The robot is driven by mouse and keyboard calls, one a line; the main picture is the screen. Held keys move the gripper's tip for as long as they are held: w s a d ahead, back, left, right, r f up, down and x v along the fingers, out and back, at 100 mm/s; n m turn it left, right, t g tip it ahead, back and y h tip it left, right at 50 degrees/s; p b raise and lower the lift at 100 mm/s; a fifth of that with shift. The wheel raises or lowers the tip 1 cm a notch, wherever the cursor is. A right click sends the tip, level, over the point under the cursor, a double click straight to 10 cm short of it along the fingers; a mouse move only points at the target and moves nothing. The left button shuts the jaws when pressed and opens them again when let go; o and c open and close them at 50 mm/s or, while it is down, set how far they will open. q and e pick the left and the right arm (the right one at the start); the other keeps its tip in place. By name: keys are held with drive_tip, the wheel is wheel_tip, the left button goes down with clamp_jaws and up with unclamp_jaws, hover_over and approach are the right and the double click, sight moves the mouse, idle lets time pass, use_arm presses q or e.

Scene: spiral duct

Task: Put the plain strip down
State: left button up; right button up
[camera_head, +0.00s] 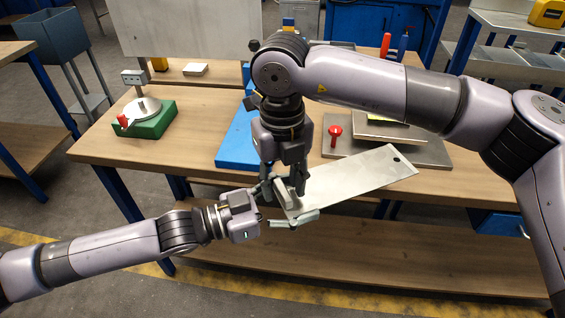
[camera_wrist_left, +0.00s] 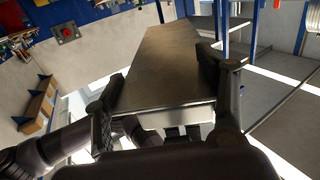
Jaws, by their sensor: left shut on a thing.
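The plain strip (camera_head: 350,182) is a flat grey metal plate with a dark hole near its far right end. It extends over the front of the wooden bench, and its left end reaches past the front edge. My left gripper (camera_head: 281,207) is shut on that left end. In the left wrist view the strip (camera_wrist_left: 160,65) runs away from me between the two fingers of the left gripper (camera_wrist_left: 162,95). My right gripper (camera_head: 285,184) points down just over the same end, by a pale raised piece; whether it touches or grips anything is unclear.
The wooden bench (camera_head: 200,120) carries a green block with a round metal fixture (camera_head: 147,113) at left. A blue plate (camera_head: 238,142) lies mid-bench, partly behind my right arm. A grey plate with a red knob (camera_head: 334,132) lies behind the strip. Bare wood shows front left.

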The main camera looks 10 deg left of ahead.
drive_tip(key=shift+f, duration=0.55)
drive_tip(key=shift+c, duration=0.4)
clamp_jaws()
use_arm(q)
drive_tip(key=o, duration=1.5)
drive_tip(key=shift+c, duration=0.2)
